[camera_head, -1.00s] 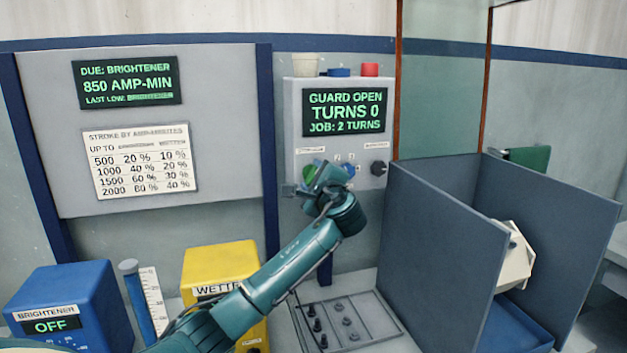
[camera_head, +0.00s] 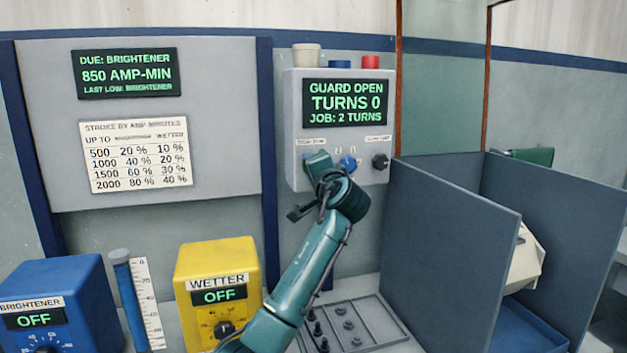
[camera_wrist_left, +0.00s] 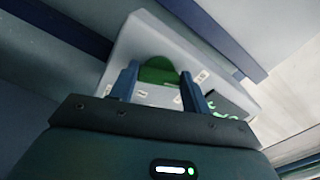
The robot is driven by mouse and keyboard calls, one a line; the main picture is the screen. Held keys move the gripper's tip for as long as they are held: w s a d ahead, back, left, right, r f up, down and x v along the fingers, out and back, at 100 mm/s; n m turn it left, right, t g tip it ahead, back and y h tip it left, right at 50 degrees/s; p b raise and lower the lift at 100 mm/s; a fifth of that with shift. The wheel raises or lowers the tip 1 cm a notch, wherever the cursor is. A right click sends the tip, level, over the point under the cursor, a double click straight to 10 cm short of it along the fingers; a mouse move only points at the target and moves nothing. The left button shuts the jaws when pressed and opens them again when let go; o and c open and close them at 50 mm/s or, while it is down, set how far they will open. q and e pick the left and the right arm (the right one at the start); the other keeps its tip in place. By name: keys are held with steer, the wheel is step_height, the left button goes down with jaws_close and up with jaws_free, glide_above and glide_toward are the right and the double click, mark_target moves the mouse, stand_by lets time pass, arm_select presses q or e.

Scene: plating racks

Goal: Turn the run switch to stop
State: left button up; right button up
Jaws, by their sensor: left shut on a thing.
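The grey control box (camera_head: 296,110) on the back wall has a screen reading GUARD OPEN, TURNS 0, JOB: 2 TURNS. My left gripper (camera_head: 318,160) is at the lower left of its front. In the left wrist view, a green round knob (camera_wrist_left: 158,72) lies between the two fingers of my left gripper (camera_wrist_left: 160,82), which is shut on it. In the head view the gripper hides this knob. A blue knob (camera_head: 348,163) and a black knob (camera_head: 380,161) are to its right. The small labels are too blurred to read, so which one is the run switch is unclear. My right gripper is not in view.
A yellow WETTER box (camera_head: 240,262) and a blue BRIGHTENER box (camera_head: 80,285), both reading OFF, stand at the lower left. A grey-walled bin (camera_head: 450,240) stands at the right. A grey panel with black knobs (camera_head: 372,335) lies below the control box.

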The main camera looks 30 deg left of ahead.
arm_select(q)
steer(key=n+b, duration=0.1)
steer(key=n, duration=0.1)
steer(key=shift+f+n, duration=0.15)
steer(key=shift+n, duration=0.15)
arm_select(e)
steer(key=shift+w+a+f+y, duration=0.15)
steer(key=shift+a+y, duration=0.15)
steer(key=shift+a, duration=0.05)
arm_select(q)
steer(key=shift+b, duration=0.3)
steer(key=shift+n, duration=0.3)
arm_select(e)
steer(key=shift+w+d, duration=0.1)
arm_select(q)
steer(key=o, duration=1)
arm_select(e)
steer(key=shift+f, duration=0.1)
arm_select(q)
steer(key=shift+d, duration=0.1)
